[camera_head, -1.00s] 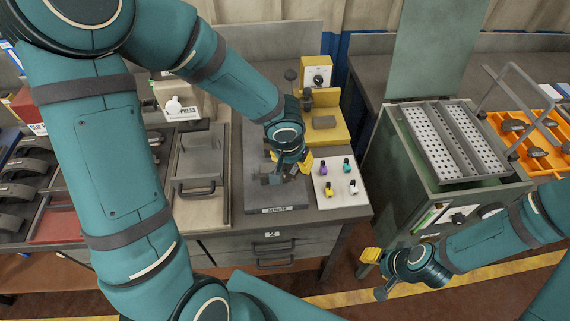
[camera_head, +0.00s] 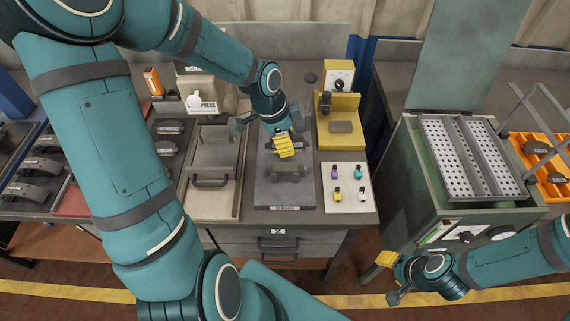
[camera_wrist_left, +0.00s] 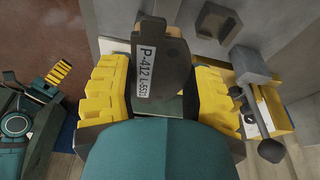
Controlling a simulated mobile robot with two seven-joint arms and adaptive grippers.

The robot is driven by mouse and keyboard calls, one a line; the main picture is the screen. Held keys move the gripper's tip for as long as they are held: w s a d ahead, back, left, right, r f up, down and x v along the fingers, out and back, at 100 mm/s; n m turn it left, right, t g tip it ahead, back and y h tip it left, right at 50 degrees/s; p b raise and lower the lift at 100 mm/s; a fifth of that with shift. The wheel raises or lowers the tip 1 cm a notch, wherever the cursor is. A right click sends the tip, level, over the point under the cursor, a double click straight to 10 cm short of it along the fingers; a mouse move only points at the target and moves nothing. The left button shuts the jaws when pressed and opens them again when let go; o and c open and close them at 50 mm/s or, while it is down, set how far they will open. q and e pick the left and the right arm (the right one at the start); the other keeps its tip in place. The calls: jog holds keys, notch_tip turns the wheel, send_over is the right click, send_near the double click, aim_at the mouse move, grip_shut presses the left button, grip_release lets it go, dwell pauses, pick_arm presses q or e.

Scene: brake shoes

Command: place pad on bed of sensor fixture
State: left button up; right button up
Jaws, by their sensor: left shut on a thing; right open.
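My left gripper (camera_head: 283,145) is shut on a dark brake pad (camera_wrist_left: 163,50). In the left wrist view the pad stands between the yellow fingers, with a white label reading P-412. In the head view the gripper mostly hides the pad. The sensor fixture (camera_head: 285,194) is a dark grey plate labelled SENSOR, with a raised grey block, seemingly its bed (camera_head: 289,173), in the middle. The gripper appears over the fixture's rear part, behind that block; its height is hard to tell. My right gripper (camera_head: 390,277) is open and empty at lower right, away from the bench.
A yellow gauge stand (camera_head: 341,108) is right of the fixture. A white card (camera_head: 345,198) with several small coloured items lies in front of it. A press fixture (camera_head: 212,160) is left. Trays with dark shoes lie further left; a green cabinet (camera_head: 440,185) stands right.

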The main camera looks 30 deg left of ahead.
pick_arm(q)
jog(key=shift+a+r+m, duration=0.15)
jog(key=shift+a+m, duration=0.15)
jog(key=shift+m, duration=0.2)
jog(key=b, duration=0.1)
send_over(286, 166)
jog(key=f, duration=0.5)
jog(key=shift+s+a+f, duration=0.1)
jog(key=shift+a+f, duration=0.1)
jog(key=shift+a, duration=0.05)
jog(key=shift+f+b, duration=0.5)
jog(key=shift+f, duration=1.7)
jog(key=shift+f, duration=0.15)
jog(key=o, duration=1)
jog(key=shift+c, duration=0.2)
